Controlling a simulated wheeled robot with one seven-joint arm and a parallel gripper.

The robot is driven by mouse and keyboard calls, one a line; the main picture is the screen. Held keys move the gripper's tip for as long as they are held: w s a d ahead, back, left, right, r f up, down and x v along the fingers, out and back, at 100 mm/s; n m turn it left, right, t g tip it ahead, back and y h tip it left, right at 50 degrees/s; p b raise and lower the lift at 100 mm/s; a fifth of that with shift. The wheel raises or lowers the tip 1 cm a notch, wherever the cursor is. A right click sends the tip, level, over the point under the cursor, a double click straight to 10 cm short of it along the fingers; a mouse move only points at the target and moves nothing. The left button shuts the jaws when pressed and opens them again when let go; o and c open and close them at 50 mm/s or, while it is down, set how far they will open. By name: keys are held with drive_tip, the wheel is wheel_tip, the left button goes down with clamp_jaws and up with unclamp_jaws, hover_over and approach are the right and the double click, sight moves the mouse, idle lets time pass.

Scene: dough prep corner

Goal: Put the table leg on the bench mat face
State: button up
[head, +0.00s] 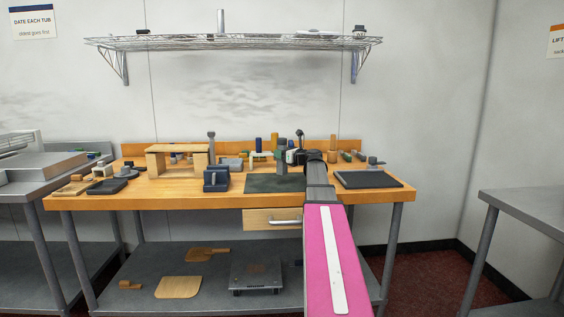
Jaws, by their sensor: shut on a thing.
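A flat dark mat (272,184), which looks like the bench mat, lies at the middle front of the wooden bench. My gripper (289,157) is over the back right part of the mat, seen small and partly hidden by my own arm. It is shut on a grey upright piece (282,159), which appears to be the table leg. I cannot tell whether the lower end of the piece touches the mat.
A wooden bridge-like stand (178,150) and a dark blue block holder (216,180) are left of the mat. A black tray (367,180) is to the right. Several small items line the back of the bench (130,201). A wire shelf (235,42) hangs above.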

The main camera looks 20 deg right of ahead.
drive_tip(key=shift+f, duration=1.65)
drive_tip(key=o, duration=1.2)
drive_tip(key=shift+f, duration=0.1)
drive_tip(key=shift+s, duration=0.1)
drive_tip(key=v, duration=1.2)
